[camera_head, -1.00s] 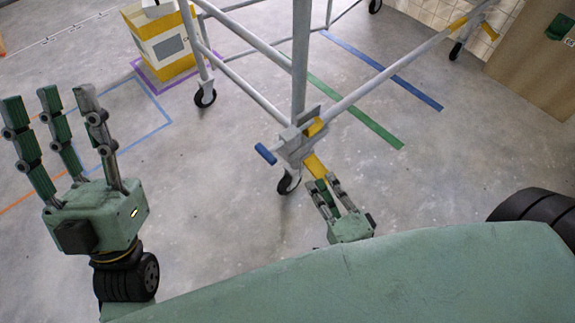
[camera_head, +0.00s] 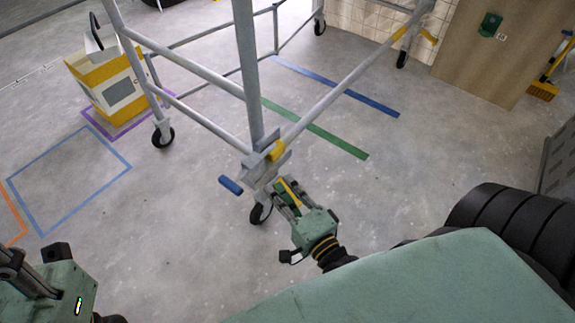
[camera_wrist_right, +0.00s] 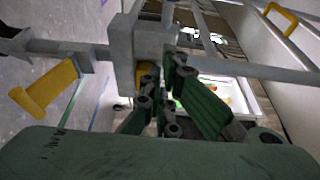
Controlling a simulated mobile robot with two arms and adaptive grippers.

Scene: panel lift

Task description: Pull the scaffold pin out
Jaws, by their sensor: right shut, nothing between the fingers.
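The scaffold corner joint (camera_head: 262,168) is a grey metal block at the foot of an upright post. A blue grip (camera_head: 231,186) sticks out to its left, and a yellow piece (camera_head: 277,150) sits on its upper right. I cannot tell which piece is the scaffold pin. My right gripper (camera_head: 286,190) is just below and right of the joint, its fingers pointing at it. It is shut and empty, with yellow showing by the fingers. In the right wrist view the fingers (camera_wrist_right: 172,95) are close below the grey block (camera_wrist_right: 128,55); contact is unclear. My left gripper (camera_head: 28,278) is partly cut off at lower left.
Scaffold rails (camera_head: 185,65) run back from the joint, with a caster (camera_head: 260,212) below it. A yellow-and-white container (camera_head: 112,88) stands at the left. A wooden panel (camera_head: 500,50) is at the back right. The floor has coloured tape lines and clear room on both sides.

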